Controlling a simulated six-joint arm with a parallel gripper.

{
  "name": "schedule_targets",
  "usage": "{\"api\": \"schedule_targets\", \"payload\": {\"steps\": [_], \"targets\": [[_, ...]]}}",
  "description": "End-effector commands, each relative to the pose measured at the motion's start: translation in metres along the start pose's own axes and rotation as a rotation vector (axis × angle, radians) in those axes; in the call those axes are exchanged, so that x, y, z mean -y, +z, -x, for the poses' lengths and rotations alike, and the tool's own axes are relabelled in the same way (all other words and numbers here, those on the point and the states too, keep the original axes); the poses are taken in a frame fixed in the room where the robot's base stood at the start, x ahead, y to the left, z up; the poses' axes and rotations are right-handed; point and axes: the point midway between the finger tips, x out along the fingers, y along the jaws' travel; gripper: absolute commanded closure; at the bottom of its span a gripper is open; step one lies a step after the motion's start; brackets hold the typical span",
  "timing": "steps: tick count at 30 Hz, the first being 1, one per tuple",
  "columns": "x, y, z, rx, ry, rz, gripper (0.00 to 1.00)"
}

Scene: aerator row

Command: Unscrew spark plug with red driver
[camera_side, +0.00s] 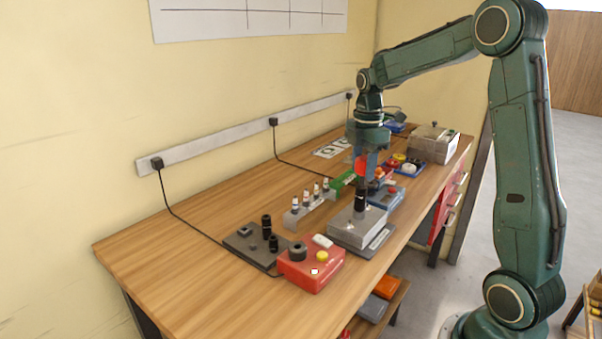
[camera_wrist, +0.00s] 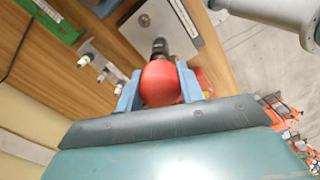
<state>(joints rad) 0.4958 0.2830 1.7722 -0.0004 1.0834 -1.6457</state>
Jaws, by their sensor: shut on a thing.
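My gripper (camera_side: 365,155) is shut on the red driver (camera_side: 361,167), its blue fingers on both sides of the round red handle. The handle also fills the space between the fingers in the wrist view (camera_wrist: 160,84). The driver's black socket end (camera_side: 360,200) points down at the top of a grey metal block (camera_side: 350,231). The driver looks roughly upright. A spark plug under the socket is hidden, and I cannot tell whether the socket is seated on one.
A grey rack (camera_side: 304,216) holds several white-tipped plugs left of the block. A red box with buttons (camera_side: 311,270) and a dark tray with black sockets (camera_side: 250,247) stand nearer the camera. Blue button boxes and a green case (camera_side: 342,183) stand close by.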

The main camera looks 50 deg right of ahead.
Motion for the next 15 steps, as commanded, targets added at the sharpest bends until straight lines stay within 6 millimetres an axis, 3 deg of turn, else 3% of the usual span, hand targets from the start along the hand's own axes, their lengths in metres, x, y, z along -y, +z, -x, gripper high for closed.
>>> {"api": "schedule_targets", "payload": {"steps": [7,15], "targets": [[0.002,0.0002,-0.0053,-0.002,-0.014,0.164,0.99],[0.0019,0.0002,-0.0052,-0.002,-0.013,0.194,0.99]]}}
